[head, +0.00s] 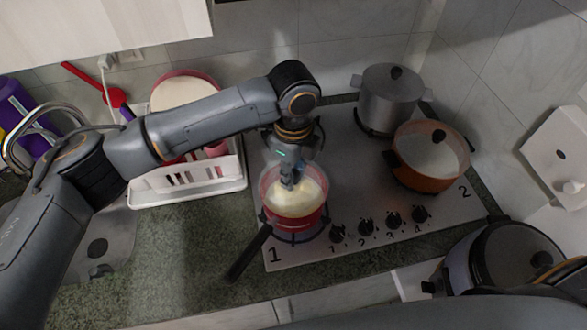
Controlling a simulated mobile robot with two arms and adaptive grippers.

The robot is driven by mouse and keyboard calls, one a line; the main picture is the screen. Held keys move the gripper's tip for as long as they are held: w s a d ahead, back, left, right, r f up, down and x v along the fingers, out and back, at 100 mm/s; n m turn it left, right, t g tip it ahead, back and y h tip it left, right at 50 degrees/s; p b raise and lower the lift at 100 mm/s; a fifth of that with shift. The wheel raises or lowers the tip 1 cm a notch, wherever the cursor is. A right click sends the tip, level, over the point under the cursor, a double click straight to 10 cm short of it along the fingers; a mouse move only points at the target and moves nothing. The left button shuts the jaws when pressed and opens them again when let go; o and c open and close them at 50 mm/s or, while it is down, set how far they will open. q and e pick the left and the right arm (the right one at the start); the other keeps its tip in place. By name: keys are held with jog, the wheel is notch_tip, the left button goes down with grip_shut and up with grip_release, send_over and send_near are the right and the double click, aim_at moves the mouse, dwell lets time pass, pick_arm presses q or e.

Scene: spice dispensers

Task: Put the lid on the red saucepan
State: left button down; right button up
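The red saucepan (296,222) stands on the front left burner of the hob, its dark handle pointing to the lower left. Pale contents show inside it. A see-through glass lid (312,187) is over the saucepan's opening; I cannot tell whether it rests fully on the rim. My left gripper (290,184) reaches down from above at the lid's middle and appears shut on its dark knob. The fingertips are small and partly hidden. My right gripper is out of view.
A steel pot (388,103) with a lid stands at the back of the hob (350,180). An orange pot (428,178) with a glass lid is to the right. A white dish rack (190,190) stands left of the hob. A lidded cooker (508,256) is at the lower right.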

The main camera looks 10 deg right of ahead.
pick_arm(q)
jog(key=shift+f, duration=0.45)
dwell(0.4)
jog(key=shift+c, duration=2.4)
grip_release()
jog(key=shift+r, duration=0.1)
notch_tip(320, 180, up, 5)
jog(key=p, duration=0.5)
jog(key=shift+r+p, duration=0.8)
jog(key=shift+r, duration=0.15)
jog(key=shift+f, duration=0.1)
